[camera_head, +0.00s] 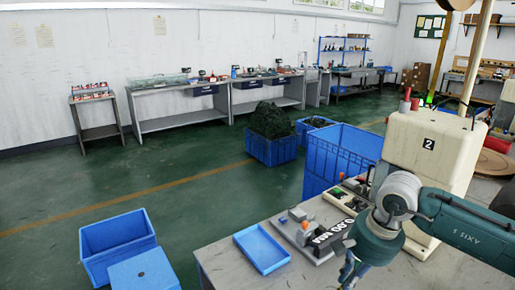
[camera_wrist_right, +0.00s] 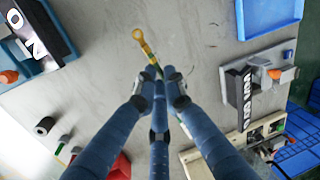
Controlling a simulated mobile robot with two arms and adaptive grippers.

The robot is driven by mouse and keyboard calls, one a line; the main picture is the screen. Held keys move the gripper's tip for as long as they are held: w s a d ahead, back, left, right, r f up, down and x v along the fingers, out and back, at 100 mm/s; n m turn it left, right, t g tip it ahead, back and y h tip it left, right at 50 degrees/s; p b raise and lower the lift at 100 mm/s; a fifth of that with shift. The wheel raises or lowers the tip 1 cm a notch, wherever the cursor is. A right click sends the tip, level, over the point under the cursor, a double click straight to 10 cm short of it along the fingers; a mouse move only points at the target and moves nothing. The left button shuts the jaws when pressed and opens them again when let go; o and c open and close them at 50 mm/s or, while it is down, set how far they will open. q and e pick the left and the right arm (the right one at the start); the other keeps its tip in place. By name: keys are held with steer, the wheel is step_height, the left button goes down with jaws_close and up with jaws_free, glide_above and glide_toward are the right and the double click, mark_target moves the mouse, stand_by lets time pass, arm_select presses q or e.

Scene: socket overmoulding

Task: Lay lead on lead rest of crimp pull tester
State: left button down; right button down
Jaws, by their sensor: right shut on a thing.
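My right gripper (camera_wrist_right: 158,82) is shut on a lead in the right wrist view. It also shows at the bottom of the head view (camera_head: 354,272), where the lead cannot be made out. The lead (camera_wrist_right: 148,53) has a yellow ring-like terminal at its far end, beyond the fingertips, and its green and pale wire runs back between the fingers. Two bench devices with black lettered panels show: one at the top left of the wrist view (camera_wrist_right: 62,35), one at the right (camera_wrist_right: 235,92). I cannot tell which is the crimp pull tester. My left gripper is not in view.
An empty blue tray (camera_head: 262,249) lies on the grey table (camera_head: 221,262), beside the right-hand device (camera_head: 322,238). A cream fixture with small parts (camera_wrist_right: 228,135) and a small dark cylinder (camera_wrist_right: 45,125) flank the gripper. Bare table lies around the lead.

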steer(key=s+a+r+n, duration=0.1)
steer(key=s+a+n, duration=0.1)
steer(key=s+n, duration=0.3)
steer(key=s+a+n+g, duration=0.1)
steer(key=s+a+n, duration=0.2)
steer(key=s, duration=0.6)
steer(key=shift+s+a+r+n+g+y, duration=0.25)
steer(key=shift+a+r+n+g+y, duration=0.1)
steer(key=shift+n, duration=0.65)
